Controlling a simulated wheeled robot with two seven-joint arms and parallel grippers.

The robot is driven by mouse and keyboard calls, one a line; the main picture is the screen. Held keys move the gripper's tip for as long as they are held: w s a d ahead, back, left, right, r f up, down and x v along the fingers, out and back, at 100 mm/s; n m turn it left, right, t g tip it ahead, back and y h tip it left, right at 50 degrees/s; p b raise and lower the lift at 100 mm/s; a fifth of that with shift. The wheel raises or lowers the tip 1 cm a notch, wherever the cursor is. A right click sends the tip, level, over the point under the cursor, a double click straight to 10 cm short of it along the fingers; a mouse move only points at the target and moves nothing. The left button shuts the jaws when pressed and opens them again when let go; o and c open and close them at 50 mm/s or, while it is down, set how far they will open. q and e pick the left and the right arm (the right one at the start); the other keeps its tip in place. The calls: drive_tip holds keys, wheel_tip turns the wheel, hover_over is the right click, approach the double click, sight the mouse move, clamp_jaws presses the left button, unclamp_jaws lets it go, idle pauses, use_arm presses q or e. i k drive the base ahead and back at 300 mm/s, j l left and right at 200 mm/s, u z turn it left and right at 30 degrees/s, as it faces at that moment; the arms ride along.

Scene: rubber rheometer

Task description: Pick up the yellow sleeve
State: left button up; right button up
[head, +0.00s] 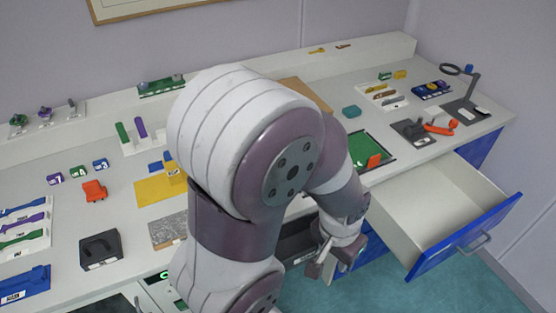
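A small yellow piece (400,74) lies at the back right of the bench, beside a small green piece (385,76). It may be the yellow sleeve, but it is too small to be sure of its shape. My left arm crosses the middle of the head view, and my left gripper (322,269) points down in front of the bench, left of the open drawer. Its fingertips look apart with nothing between them. It is well away from the yellow piece. My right gripper does not show.
An open drawer (399,226) with a blue front juts out at the right. A green mat (371,149) with an orange piece, a magnifier lamp (470,85) and a teal block (351,112) are on the bench. A yellow sheet (152,192) lies left of my arm, which hides the bench's middle.

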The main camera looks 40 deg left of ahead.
sight(173, 170)
drive_tip(key=u, duration=2.4)
drive_tip(key=i+j+z, duration=0.1)
drive_tip(key=j, duration=0.4)
drive_tip(key=i+j+z, duration=0.15)
drive_tip(key=j, duration=0.4)
drive_tip(key=i+j+z, duration=0.1)
drive_tip(key=j, duration=0.4)
drive_tip(key=i+j+z, duration=0.15)
drive_tip(key=j, duration=0.4)
